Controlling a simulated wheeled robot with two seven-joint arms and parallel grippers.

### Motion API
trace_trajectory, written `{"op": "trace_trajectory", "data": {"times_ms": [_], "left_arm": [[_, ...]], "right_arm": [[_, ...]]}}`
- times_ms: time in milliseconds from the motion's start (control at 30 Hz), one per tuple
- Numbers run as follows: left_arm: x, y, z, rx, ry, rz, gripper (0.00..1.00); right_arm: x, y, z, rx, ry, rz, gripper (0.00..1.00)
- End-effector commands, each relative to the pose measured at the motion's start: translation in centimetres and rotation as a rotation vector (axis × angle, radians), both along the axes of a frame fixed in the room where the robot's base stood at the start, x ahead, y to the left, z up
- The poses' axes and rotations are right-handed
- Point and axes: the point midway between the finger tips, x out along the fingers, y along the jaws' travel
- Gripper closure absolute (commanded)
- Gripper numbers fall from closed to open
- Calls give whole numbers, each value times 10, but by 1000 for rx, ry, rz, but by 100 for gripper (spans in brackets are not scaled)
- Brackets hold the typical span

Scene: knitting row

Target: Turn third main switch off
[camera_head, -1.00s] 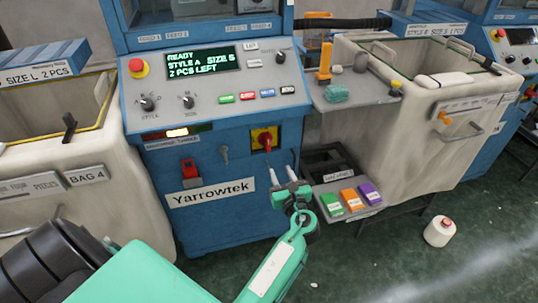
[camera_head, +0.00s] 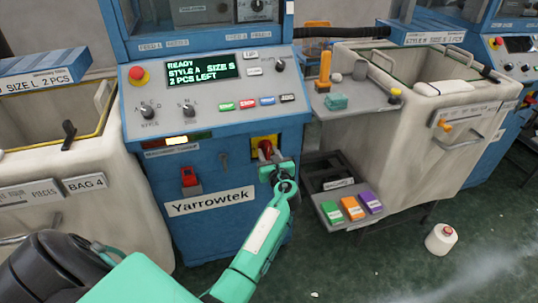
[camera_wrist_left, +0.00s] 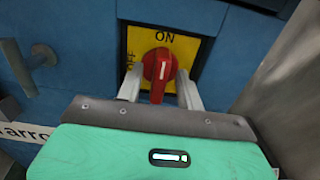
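The red main switch (camera_head: 265,147) sits on a yellow plate on the front of the blue Yarrowtek machine. In the left wrist view the red knob (camera_wrist_left: 160,66) stands upright, its white mark pointing up toward ON; OFF is printed at the left of the plate. My left gripper (camera_head: 269,164) is at the switch, its fingers (camera_wrist_left: 158,80) on either side of the knob's lower part. Gaps show between the fingers and the knob, so it is open around it. My right gripper is not in view.
The panel above has a lit display (camera_head: 203,73), dials, colored buttons and a red emergency button (camera_head: 139,75). A small shelf (camera_head: 370,218) with colored blocks stands right. A yarn cone (camera_head: 441,239) is on the floor.

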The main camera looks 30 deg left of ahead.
Motion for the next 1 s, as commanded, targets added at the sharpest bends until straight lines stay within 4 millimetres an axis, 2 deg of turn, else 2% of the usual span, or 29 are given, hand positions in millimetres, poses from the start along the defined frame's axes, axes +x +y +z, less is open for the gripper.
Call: {"op": "trace_trajectory", "data": {"times_ms": [167, 367, 400, 767, 1000], "left_arm": [[0, 0, 0, 0, 0, 0, 63], [0, 0, 0, 0, 0, 0, 98], [0, 0, 0, 0, 0, -1, 100], [0, 0, 0, -29, -36, -1, 100], [-1, 0, -2, -125, -147, -2, 100]], "right_arm": [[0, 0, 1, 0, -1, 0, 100], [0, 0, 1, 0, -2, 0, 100], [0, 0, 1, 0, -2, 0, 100], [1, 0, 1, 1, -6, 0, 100], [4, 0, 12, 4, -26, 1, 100]]}}
